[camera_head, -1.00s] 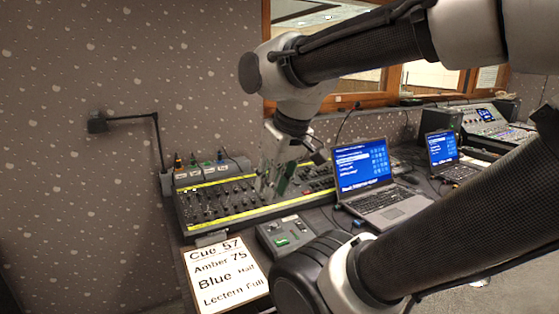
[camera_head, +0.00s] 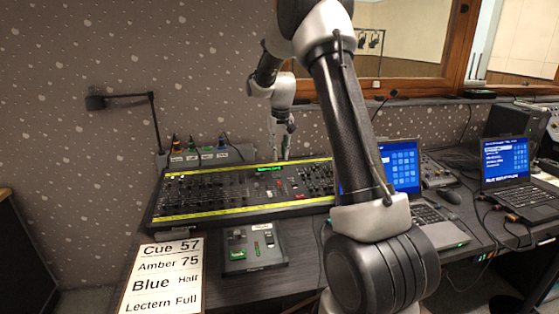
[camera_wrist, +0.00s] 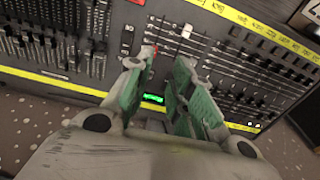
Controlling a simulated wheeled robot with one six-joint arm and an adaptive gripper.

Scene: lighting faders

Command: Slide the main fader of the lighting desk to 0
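The lighting desk (camera_head: 215,205) is a long dark panel with rows of faders and yellow strips. It also fills much of the wrist view (camera_wrist: 105,82). Its green display (camera_head: 270,168) sits near the back edge and shows between the fingers in the wrist view (camera_wrist: 153,98). I cannot tell which fader is the main one; a white-capped slider (camera_wrist: 187,30) shows just beyond the fingertips. My gripper (camera_head: 284,153) hangs at the desk's back edge, by the display. In the wrist view its green-padded fingers (camera_wrist: 168,58) are apart with nothing between them. Contact with the desk is unclear.
A small control box (camera_head: 253,250) and a cue sheet (camera_head: 162,275) lie in front of the desk. A laptop (camera_head: 402,165) stands right, partly behind my arm, and another laptop (camera_head: 504,165) farther right. A lamp (camera_head: 120,98) and a labelled socket box (camera_head: 205,157) are behind.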

